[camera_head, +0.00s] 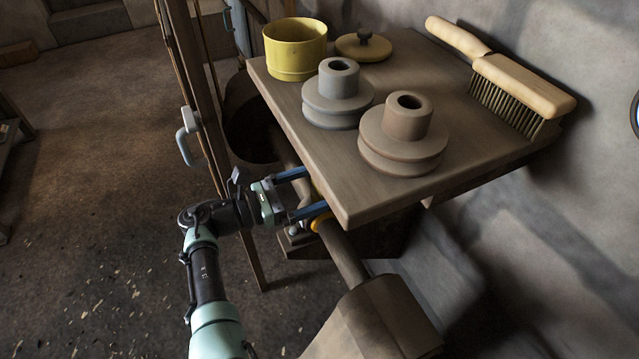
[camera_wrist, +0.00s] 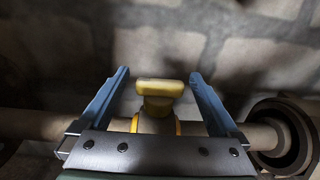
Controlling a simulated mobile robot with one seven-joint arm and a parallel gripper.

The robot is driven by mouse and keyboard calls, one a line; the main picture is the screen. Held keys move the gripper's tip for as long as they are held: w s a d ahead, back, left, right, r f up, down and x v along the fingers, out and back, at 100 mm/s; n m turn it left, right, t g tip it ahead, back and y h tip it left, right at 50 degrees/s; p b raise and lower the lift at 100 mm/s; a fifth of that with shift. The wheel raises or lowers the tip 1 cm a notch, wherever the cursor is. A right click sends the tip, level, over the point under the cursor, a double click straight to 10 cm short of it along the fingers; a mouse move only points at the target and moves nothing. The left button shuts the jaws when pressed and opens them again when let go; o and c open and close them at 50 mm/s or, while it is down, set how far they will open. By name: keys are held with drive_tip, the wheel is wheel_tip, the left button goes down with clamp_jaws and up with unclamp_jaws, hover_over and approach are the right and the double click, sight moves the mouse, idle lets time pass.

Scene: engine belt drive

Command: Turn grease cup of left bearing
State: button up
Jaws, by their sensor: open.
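The yellow grease cup (camera_wrist: 160,88) stands on top of a bearing (camera_wrist: 155,124) with yellow rings, around a horizontal shaft (camera_wrist: 30,124) in the wrist view. My gripper (camera_wrist: 160,78) is open. Its two blue fingers stand to the left and right of the cup, with a gap on each side, and I see no contact. In the head view my gripper (camera_head: 317,190) reaches in at the near edge of the wooden shelf, partly under it. There the cup is hidden, and only a bit of yellow ring (camera_head: 321,221) shows by the lower finger.
The wooden shelf (camera_head: 290,105) overhangs the shaft close to my gripper. It carries two pulleys (camera_head: 338,95) (camera_head: 404,135), a yellow tin (camera_head: 295,50), its lid (camera_head: 363,46) and a brush (camera_head: 510,85). A pulley (camera_wrist: 285,135) sits right of the bearing. A post with a handle (camera_head: 187,135) stands left.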

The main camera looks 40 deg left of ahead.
drive_tip(key=p+v, duration=0.1)
drive_tip(key=v, duration=1.2)
